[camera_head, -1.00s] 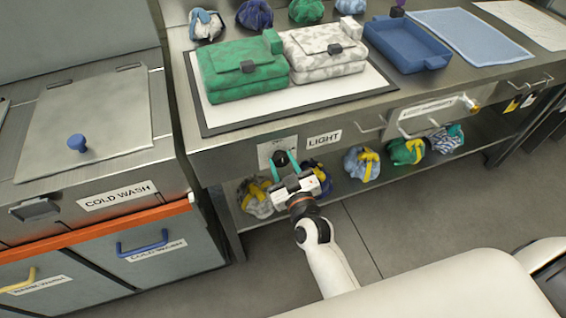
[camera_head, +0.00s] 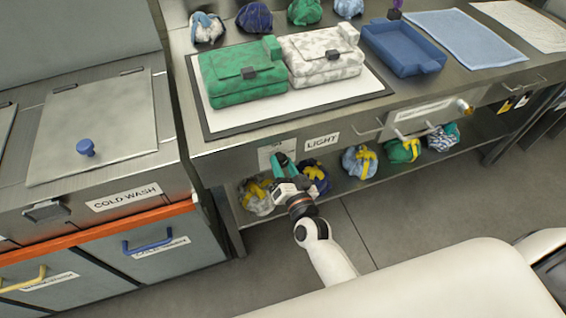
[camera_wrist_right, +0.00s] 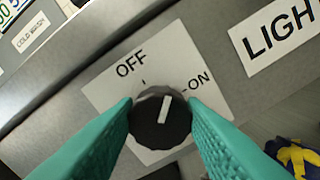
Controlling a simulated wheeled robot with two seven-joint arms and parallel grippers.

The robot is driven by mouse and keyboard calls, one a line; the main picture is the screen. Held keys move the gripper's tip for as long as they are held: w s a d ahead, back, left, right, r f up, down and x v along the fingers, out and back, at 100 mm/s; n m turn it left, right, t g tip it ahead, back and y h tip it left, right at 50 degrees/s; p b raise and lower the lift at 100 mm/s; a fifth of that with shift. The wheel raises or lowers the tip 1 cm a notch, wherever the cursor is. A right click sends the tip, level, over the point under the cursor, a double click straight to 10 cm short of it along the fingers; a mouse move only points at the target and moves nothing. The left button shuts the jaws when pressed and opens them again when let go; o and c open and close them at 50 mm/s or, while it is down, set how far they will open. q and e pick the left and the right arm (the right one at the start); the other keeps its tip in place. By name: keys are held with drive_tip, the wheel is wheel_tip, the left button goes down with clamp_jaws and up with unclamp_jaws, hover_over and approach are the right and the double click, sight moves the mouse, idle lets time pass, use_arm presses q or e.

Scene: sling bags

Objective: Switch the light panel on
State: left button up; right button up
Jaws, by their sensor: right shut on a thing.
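The black control knob (camera_wrist_right: 160,118) with a white pointer sits on a pale plate (camera_wrist_right: 100,95) marked OFF and ON, beside a LIGHT label (camera_head: 322,142). In the right wrist view its pointer lies between the OFF and ON marks. My right gripper (camera_head: 282,165) has its teal fingers shut on the knob's two sides, and is rolled to one side. In the head view the fingers hide the knob. The light panel (camera_head: 215,119), a white board with a dark frame, lies on the counter; I cannot tell if it is lit. My left gripper is out of view.
A green bag (camera_head: 242,75) and a white patterned bag (camera_head: 322,58) rest on the panel. A blue tray (camera_head: 403,47) stands to the right. Several bundles, including a green one (camera_head: 404,150), sit on the shelf below, close to my right gripper.

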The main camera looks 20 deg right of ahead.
drive_tip(key=m, duration=0.3)
drive_tip(key=shift+d+m, duration=0.1)
drive_tip(key=shift+m, duration=0.3)
drive_tip(key=m, duration=0.4)
drive_tip(key=shift+m, duration=0.4)
drive_tip(key=o, duration=1)
drive_tip(key=shift+f, duration=0.1)
drive_tip(key=shift+s, duration=0.1)
drive_tip(key=s, duration=1.1)
drive_tip(key=shift+s+d+b, duration=0.2)
drive_tip(key=shift+s+b, duration=0.2)
